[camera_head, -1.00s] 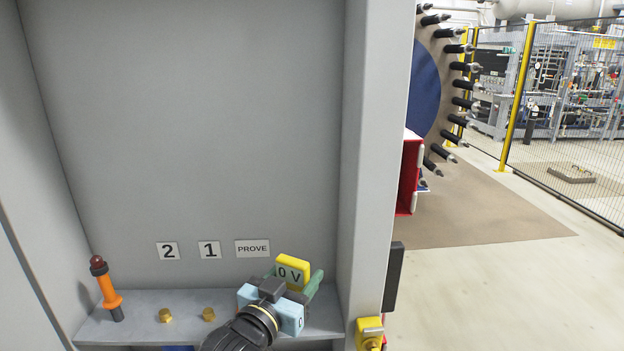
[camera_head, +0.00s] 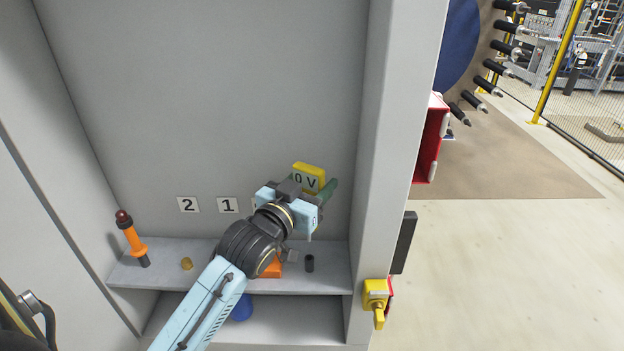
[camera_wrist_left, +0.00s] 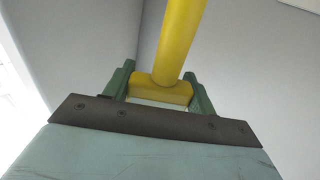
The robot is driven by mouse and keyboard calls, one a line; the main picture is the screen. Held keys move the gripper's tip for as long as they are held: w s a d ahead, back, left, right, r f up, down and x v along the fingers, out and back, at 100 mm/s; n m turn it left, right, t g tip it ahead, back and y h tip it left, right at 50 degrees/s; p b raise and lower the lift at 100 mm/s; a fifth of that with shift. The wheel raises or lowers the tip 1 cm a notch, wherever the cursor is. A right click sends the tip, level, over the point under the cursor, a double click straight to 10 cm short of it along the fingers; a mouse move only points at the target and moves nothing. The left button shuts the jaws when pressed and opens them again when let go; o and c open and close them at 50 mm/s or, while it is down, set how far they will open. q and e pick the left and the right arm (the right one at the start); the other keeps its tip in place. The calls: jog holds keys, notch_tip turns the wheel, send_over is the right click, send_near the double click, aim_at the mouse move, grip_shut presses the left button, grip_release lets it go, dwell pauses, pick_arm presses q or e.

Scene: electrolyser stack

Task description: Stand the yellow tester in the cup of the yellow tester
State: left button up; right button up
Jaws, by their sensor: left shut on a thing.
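The yellow tester (camera_head: 309,177) has a block-shaped head marked "0 V". My left gripper (camera_head: 312,192) is shut on it and holds it above the right part of the grey shelf, in front of the back wall. In the left wrist view the yellow tester (camera_wrist_left: 178,45) sits between the green fingers of the left gripper (camera_wrist_left: 162,88), its round yellow shaft reaching away from them. A small dark upright cup (camera_head: 310,263) stands on the shelf below and apart from the tester; I cannot tell for sure that it is the yellow tester's. My right gripper is out of view.
An orange tester (camera_head: 131,236) stands at the left end of the shelf (camera_head: 215,275). A brass stud (camera_head: 186,264) is beside it. An orange object (camera_head: 271,268) is partly hidden behind my left arm. The cabinet's right side wall (camera_head: 385,130) is close to the gripper.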

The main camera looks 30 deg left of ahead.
pick_arm(q)
jog(key=shift+f+b, duration=0.95)
jog(key=shift+f, duration=1.4)
jog(key=shift+p, duration=0.95)
jog(key=shift+f+b, duration=1.45)
jog(key=shift+f, duration=0.85)
jog(key=o, duration=1.1)
jog(key=shift+o, duration=0.2)
jog(key=shift+s, duration=0.1)
jog(key=s+b, duration=0.1)
jog(key=s, duration=1.2)
jog(key=shift+d+b, duration=0.2)
jog(key=shift+b, duration=0.2)
jog(key=shift+s, duration=0.1)
